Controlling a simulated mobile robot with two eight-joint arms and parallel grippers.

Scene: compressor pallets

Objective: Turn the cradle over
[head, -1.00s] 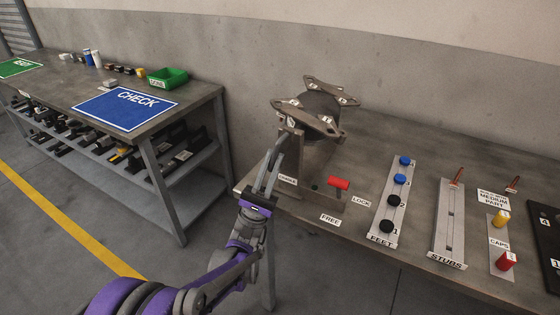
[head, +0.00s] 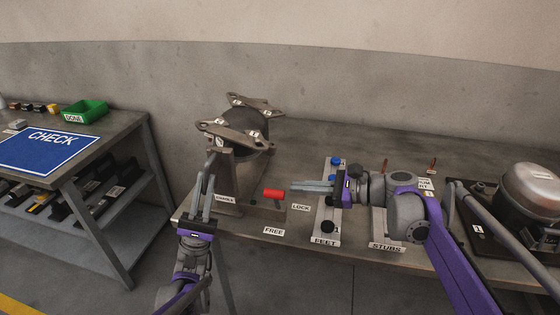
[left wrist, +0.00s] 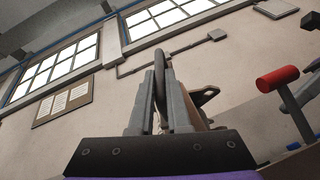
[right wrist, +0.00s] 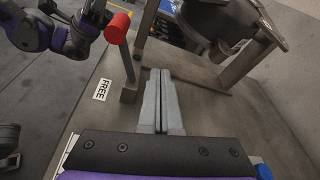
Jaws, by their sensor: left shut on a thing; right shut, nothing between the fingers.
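The cradle (head: 227,178) is a brown metal frame on the bench. It carries a dark round body (head: 252,122) with brown bracket plates (head: 233,136) across it. My left gripper (head: 206,185) is shut on the grey crank handle (head: 210,165) at the cradle's left side; the handle shows as a dark curved bar (left wrist: 161,65) between the fingers in the left wrist view. A lever with a red grip (head: 274,193) stands at the cradle's foot, also in the right wrist view (right wrist: 117,27). My right gripper (head: 294,187) is shut and empty, just right of the red grip.
FREE (head: 274,231) and LOCK (head: 300,207) labels lie by the lever. The feet rack (head: 326,238) and stubs rack (head: 387,246) are partly behind my right arm. A compressor (head: 528,190) stands at the right. The CHECK table (head: 110,122) is at the left.

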